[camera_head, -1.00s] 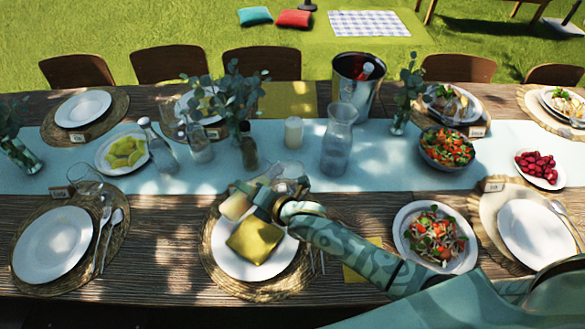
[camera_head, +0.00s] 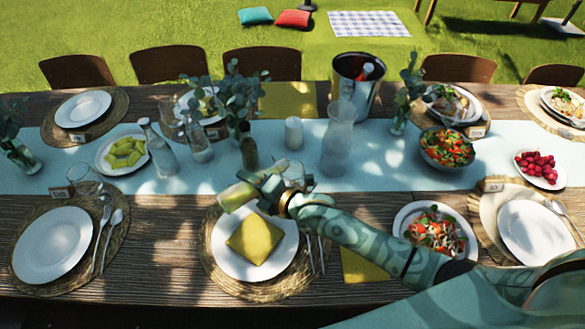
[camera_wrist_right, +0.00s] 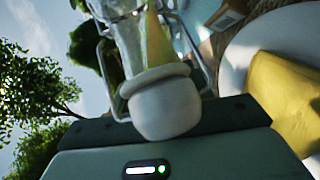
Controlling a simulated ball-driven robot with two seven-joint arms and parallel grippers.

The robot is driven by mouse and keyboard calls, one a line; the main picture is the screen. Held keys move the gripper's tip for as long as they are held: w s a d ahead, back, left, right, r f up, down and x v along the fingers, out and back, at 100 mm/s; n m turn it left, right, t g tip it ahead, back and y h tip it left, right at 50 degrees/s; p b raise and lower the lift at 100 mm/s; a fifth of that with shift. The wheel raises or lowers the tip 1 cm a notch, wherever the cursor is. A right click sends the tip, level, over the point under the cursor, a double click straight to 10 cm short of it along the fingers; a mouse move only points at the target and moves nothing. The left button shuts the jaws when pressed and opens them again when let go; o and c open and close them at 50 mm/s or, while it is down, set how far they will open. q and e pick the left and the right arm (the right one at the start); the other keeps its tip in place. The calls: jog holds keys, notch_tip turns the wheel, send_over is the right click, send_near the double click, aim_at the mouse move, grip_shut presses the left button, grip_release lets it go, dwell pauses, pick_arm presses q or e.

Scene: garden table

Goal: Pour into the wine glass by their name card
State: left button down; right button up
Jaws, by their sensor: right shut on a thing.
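My right gripper (camera_head: 275,190) is shut on a pale yellow-green vessel (camera_head: 238,196), above the back edge of the centre plate. The vessel is tilted, with its yellow-green end to the left. In the right wrist view its rounded whitish end (camera_wrist_right: 165,105) sits between the fingers. A clear wine glass (camera_head: 293,173) shows just behind the gripper, partly hidden; whether the vessel touches it I cannot tell. Another clear glass (camera_head: 86,180) stands at the left setting by a name card (camera_head: 62,191). A small card (camera_wrist_right: 228,15) shows in the right wrist view. My left gripper is not in view.
The centre plate (camera_head: 225,262) holds a yellow napkin (camera_head: 255,240). A glass carafe (camera_head: 338,140), a candle (camera_head: 293,133) and a dark bottle (camera_head: 248,146) stand behind on the blue runner. A salad plate (camera_head: 405,215) is partly behind my right arm.

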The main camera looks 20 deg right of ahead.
jog(key=shift+r+m, duration=0.4)
jog(key=shift+r, duration=0.15)
jog(key=shift+a+y, duration=0.2)
jog(key=shift+y, duration=0.1)
jog(key=shift+s+a+r, duration=0.1)
jog(key=shift+a, duration=0.1)
jog(key=shift+a+r, duration=0.1)
jog(key=shift+r, duration=0.05)
dwell(0.5)
jog(key=f, duration=0.1)
jog(key=f+n+h, duration=0.1)
jog(key=a+f, duration=0.1)
jog(key=shift+s+n, duration=0.25)
jog(key=shift+n, duration=0.15)
jog(key=shift+d+f+n+h, duration=0.15)
jog(key=shift+f+n+h, duration=0.15)
jog(key=shift+h, duration=0.1)
jog(key=shift+w+d+f, duration=0.1)
jog(key=shift+d+f, duration=0.05)
jog(key=shift+f, duration=0.05)
dwell(1.0)
